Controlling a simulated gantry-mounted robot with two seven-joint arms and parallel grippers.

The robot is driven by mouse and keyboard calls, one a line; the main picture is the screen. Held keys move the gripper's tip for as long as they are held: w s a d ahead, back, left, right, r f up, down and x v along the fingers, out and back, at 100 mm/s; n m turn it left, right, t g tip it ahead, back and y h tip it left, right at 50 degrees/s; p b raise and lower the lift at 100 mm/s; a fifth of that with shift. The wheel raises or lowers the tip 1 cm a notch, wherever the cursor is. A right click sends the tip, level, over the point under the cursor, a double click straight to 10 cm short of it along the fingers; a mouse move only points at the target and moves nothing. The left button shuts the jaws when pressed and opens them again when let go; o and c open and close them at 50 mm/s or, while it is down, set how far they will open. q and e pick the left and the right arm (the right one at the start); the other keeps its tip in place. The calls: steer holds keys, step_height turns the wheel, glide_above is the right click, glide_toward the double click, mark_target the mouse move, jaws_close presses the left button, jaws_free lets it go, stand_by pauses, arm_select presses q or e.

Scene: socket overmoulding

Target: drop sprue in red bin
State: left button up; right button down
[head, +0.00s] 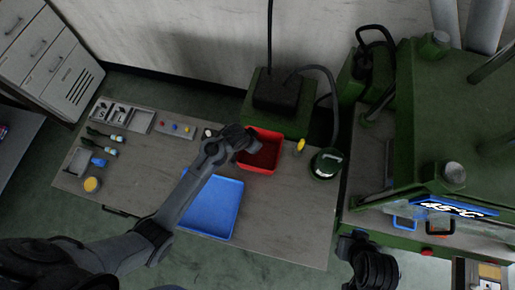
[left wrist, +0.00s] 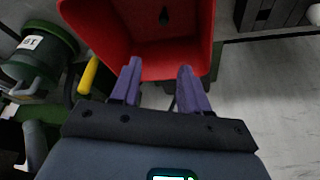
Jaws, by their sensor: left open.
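The red bin (head: 274,153) stands on the bench, and my left gripper (head: 246,147) is over its left side in the head view. In the left wrist view the red bin (left wrist: 150,65) fills the top middle, with the two purple fingers of my left gripper (left wrist: 160,85) apart at its near edge and nothing between them.
A blue tray (head: 212,207) lies in front of the bin. A yellow-handled tool (head: 300,146) and a green round container (head: 326,163) stand right of it. The green press (head: 445,130) fills the right side. Small parts and trays (head: 120,116) occupy the bench's left end.

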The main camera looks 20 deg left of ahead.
arm_select(q)
steer(key=shift+v, duration=2.9)
steer(key=s+a+r+g+p, duration=0.25)
steer(key=s+p, duration=0.45)
steer(key=s, duration=0.8)
steer(key=s+a+r+t+p, duration=0.1)
steer(key=s+r, duration=0.1)
steer(key=r, duration=0.5)
steer(key=s+a+r+n+t+y+p, duration=0.1)
steer(key=s+r, duration=0.2)
steer(key=r, duration=0.4)
steer(key=shift+a+n, duration=0.3)
steer(key=shift+a, duration=0.1)
steer(key=shift+r, duration=0.1)
